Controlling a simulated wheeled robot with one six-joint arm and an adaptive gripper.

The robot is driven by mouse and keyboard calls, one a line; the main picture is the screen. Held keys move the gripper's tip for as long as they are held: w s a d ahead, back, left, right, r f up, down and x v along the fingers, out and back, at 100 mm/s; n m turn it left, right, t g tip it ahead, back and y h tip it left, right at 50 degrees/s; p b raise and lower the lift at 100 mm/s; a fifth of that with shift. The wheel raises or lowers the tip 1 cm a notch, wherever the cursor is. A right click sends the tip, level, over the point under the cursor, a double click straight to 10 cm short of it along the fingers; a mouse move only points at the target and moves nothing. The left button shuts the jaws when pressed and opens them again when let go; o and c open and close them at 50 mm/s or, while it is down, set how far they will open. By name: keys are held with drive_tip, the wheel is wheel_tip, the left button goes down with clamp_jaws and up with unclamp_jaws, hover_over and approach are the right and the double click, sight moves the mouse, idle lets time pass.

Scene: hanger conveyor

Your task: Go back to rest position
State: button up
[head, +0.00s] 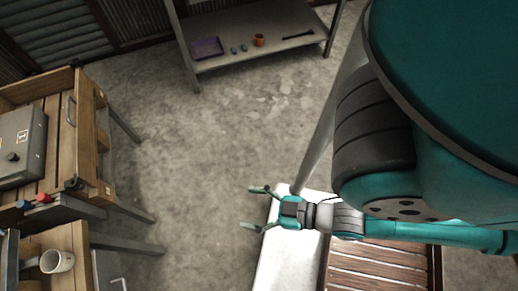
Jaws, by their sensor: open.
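My gripper (257,208) shows in the head view, left of the lower middle, at the end of my teal and grey arm. Its two fingers point left and stand apart, with nothing between them. It appears over the bare concrete floor, beside the left edge of a white surface (283,262). My large teal arm links fill the right side of the view and hide what is behind them. No hanger or conveyor can be made out.
A wooden workbench (62,90) with a grey box (20,145) stands at left. A beige mug (57,261) is at lower left. A shelf table (290,55) at the back holds a purple tray (207,48) and an orange cup (259,40). Wooden slats (375,268) lie below my arm. The middle floor is clear.

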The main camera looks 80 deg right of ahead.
drive_tip(key=shift+s+d+r+h, duration=0.15)
drive_tip(key=shift+s+r, duration=0.45)
drive_tip(key=shift+r, duration=0.05)
drive_tip(key=shift+s+d+r+h, duration=0.1)
drive_tip(key=shift+s+r+h, duration=0.05)
drive_tip(key=shift+s+r, duration=0.45)
idle(0.4)
